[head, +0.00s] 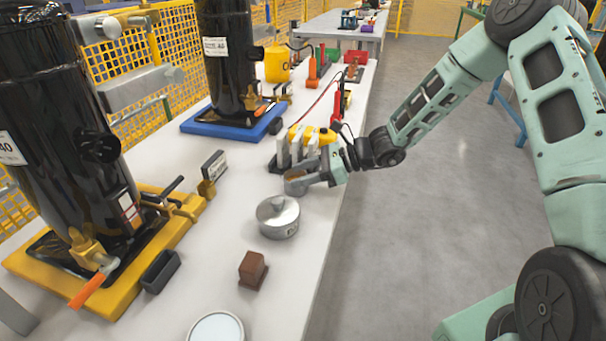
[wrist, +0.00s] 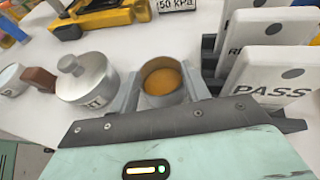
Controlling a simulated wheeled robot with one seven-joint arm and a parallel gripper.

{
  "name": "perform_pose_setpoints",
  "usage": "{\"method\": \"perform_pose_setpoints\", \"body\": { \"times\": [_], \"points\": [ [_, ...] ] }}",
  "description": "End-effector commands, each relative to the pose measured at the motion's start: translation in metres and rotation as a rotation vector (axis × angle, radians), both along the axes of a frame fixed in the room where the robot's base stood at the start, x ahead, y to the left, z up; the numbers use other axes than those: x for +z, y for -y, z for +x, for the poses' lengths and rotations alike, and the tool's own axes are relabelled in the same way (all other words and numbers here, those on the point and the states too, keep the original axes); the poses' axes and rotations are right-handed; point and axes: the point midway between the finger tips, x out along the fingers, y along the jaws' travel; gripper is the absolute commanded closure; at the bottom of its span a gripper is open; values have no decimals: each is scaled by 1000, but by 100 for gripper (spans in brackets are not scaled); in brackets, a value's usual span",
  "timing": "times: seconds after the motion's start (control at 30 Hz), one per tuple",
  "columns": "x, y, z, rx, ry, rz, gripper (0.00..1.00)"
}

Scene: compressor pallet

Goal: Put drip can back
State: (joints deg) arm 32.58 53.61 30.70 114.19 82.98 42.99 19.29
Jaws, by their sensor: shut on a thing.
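The drip can (head: 296,187) is a small, open grey metal cup near the right edge of the white bench. In the wrist view the drip can (wrist: 146,68) is upright, with orange-brown liquid inside. My gripper (head: 303,178) is shut on it. The fingers press on both sides of the can, as the wrist view of my gripper (wrist: 164,92) shows. Whether its base touches the bench cannot be told. The lower part of the can is partly hidden by my fingers.
A lidded metal pot (head: 278,219) stands just in front of the can. A rack of white cards (wrist: 262,88), one reading PASS, is close on the other side. A brown block (head: 252,269) and a round pale dish (head: 216,328) lie nearer. Black cylinders stand on yellow (head: 190,205) and blue (head: 232,130) bases at left.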

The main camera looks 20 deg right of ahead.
Motion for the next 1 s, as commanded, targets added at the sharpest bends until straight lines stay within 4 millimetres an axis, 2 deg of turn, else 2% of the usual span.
{"method": "perform_pose_setpoints", "body": {
  "times": [0.2, 0.23, 0.3, 0.67, 0.77, 1.0],
  "points": [
    [-3, 0, 0, 0, -1, 1, 79],
    [-3, 0, 0, 0, 0, 0, 48],
    [-2, 0, 0, 0, 0, 0, 32],
    [3, 2, 0, -1, 0, 0, 32],
    [7, 12, -4, -3, 1, 1, 32],
    [27, 56, -20, -5, 1, 0, 32]
  ]
}}
